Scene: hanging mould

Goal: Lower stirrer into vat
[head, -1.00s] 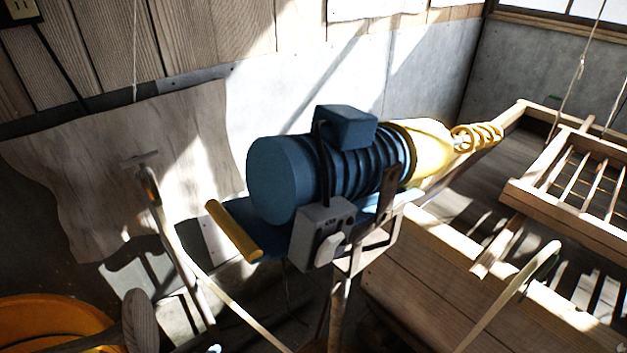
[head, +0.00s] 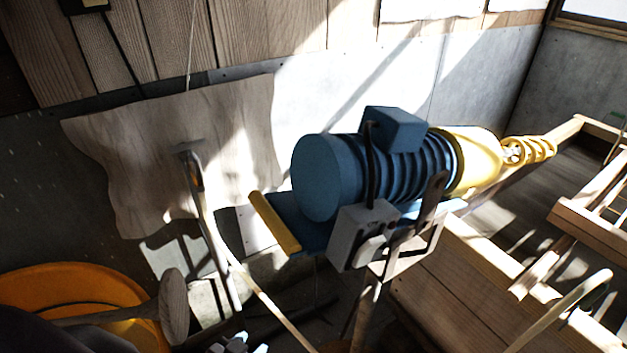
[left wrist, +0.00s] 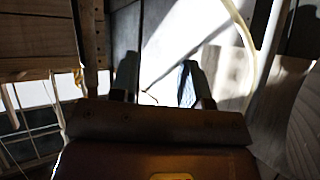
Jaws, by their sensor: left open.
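The stirrer, a blue ribbed motor (head: 325,178) with a yellow cone and coil, sits tilted on a blue plate with a yellow bar handle (head: 275,222). A grey switch box (head: 362,235) hangs at its near side. The wooden vat (head: 455,290) lies below and to the right, its planked side and rim in the head view. A small part of my left gripper (head: 238,345) shows at the bottom edge, below and left of the stirrer, apart from it. In the left wrist view my left gripper (left wrist: 162,88) is open with nothing clear between its fingers. My right gripper is not in view.
An orange tub (head: 70,285) with a wooden paddle-like tool (head: 173,308) stands at the lower left. A long pale pole (head: 262,300) slants between tub and stirrer. A slatted wooden frame (head: 595,220) is at the right. A concrete wall closes the back.

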